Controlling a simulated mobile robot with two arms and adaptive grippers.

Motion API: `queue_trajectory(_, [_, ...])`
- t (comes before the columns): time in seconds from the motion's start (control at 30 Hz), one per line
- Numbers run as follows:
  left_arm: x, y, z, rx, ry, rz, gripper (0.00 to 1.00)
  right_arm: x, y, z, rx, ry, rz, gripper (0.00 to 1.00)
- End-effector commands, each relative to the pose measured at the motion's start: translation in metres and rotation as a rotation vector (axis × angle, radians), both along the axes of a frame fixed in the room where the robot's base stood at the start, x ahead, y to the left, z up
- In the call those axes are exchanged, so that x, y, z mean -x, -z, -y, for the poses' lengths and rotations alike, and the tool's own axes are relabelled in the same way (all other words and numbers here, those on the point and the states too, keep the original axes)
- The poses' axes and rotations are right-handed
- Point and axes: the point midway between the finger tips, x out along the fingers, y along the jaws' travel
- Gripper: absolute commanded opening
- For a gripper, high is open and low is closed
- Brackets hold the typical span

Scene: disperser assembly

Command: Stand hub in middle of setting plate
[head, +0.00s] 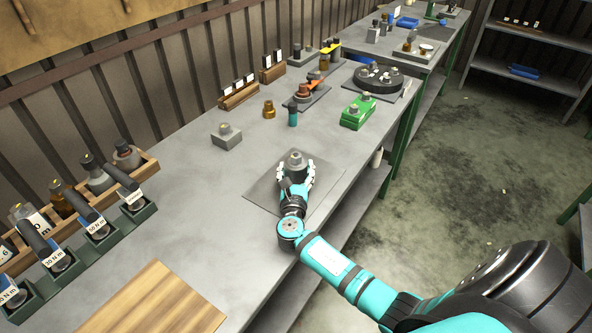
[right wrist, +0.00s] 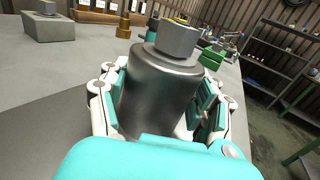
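The hub is a dark grey metal cylinder with a lighter nut-like top; it shows in the head view (head: 295,161) and, close up, in the right wrist view (right wrist: 158,88). The setting plate (head: 263,192) is a thin dark square sheet near the bench's front edge. My right gripper (head: 296,176) is over the plate, with its fingers on both sides of the hub, seemingly closed on it; it also shows in the right wrist view (right wrist: 160,110). The hub looks upright near the plate's middle. Its lower end is hidden, so contact with the plate cannot be told. My left gripper is not in view.
A grey block with a fitting (head: 226,137) stands left of the plate. A teal-topped bottle (head: 293,116), a brass part (head: 269,109) and a green box (head: 358,112) stand behind. A tool rack (head: 90,245) and wooden board (head: 158,303) lie front left.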

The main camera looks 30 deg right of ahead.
Motion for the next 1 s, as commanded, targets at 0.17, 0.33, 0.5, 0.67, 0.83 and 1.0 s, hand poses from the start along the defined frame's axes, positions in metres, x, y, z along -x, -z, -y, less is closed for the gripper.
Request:
queue_trajectory(0.17, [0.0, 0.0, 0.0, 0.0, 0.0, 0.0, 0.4, 0.0, 0.001, 0.0, 0.0, 0.0, -0.001, 0.85])
queue_trajectory(0.33, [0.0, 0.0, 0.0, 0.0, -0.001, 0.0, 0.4, 0.0, 0.001, 0.0, 0.0, 0.0, -0.001, 0.88])
queue_trajectory(0.5, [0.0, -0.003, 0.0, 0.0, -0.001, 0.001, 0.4, 0.0, -0.002, 0.0, 0.0, 0.0, -0.001, 0.88])
queue_trajectory(0.67, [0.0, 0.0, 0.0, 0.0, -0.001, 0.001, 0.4, 0.016, 0.001, -0.012, -0.002, -0.003, -0.003, 0.88])
queue_trajectory(0.83, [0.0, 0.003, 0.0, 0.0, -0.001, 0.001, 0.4, 0.046, 0.001, -0.034, -0.003, -0.002, -0.003, 0.88])
queue_trajectory(1.0, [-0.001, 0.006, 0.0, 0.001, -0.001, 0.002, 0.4, 0.074, 0.001, -0.054, -0.003, -0.001, -0.003, 0.88])
